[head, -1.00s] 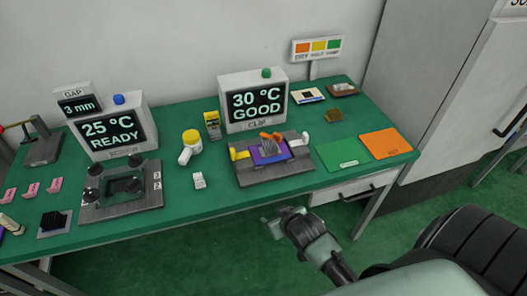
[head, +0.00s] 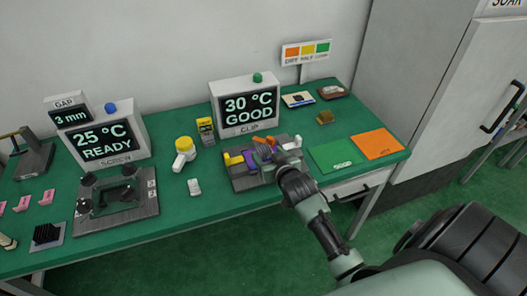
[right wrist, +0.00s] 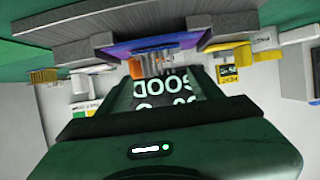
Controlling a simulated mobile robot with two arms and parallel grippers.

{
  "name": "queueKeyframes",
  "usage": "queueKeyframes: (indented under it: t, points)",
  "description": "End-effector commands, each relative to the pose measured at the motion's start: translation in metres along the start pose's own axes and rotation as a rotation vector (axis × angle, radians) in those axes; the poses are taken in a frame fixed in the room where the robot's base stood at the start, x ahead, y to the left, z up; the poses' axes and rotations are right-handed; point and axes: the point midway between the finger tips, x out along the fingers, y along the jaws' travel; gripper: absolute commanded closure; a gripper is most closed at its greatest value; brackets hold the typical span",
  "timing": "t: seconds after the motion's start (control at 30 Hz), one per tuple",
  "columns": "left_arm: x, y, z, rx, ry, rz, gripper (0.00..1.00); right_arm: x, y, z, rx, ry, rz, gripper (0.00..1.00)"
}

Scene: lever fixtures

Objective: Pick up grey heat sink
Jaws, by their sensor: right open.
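The grey heat sink (right wrist: 163,60) shows finned and small at the top middle of the right wrist view, against the purple board (right wrist: 152,44) of the clip fixture. In the head view the purple board (head: 251,159) sits on the grey fixture base, with an orange lever (head: 260,141) above it. My right gripper (head: 283,157) is open at the right front of this fixture and hides most of the heat sink there. In the right wrist view the heat sink lies ahead of the gripper, not between its fingers. My left gripper is not in view.
The clip display (head: 246,106) stands behind the fixture and reads 30 °C GOOD. Green (head: 333,156) and orange (head: 377,145) mats lie to the right. A second fixture (head: 116,208) and a black heat sink (head: 46,233) are at the left. The front table edge is close.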

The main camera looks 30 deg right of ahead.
Motion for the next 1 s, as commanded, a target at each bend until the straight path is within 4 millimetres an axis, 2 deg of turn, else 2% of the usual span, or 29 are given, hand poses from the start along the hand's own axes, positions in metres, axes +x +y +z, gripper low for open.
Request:
queueKeyframes:
  t: [0.23, 0.53, 0.57, 0.7, 0.8, 1.0]
  points:
    - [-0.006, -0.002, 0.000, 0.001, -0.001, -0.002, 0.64, 0.033, 0.001, 0.002, -0.002, -0.001, 0.000, 0.35]
    - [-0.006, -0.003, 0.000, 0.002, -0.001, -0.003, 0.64, 0.038, 0.001, 0.003, -0.002, -0.001, -0.001, 0.35]
    - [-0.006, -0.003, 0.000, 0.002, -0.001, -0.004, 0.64, 0.038, 0.001, 0.003, -0.002, -0.001, -0.001, 0.37]
    - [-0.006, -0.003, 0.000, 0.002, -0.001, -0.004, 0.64, 0.038, 0.001, 0.003, -0.001, -0.001, -0.001, 0.76]
    - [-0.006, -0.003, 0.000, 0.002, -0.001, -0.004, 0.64, 0.038, 0.001, 0.004, -0.001, -0.001, -0.001, 1.00]
    - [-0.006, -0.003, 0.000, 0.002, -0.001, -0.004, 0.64, 0.038, 0.001, 0.003, -0.001, -0.001, -0.001, 1.00]
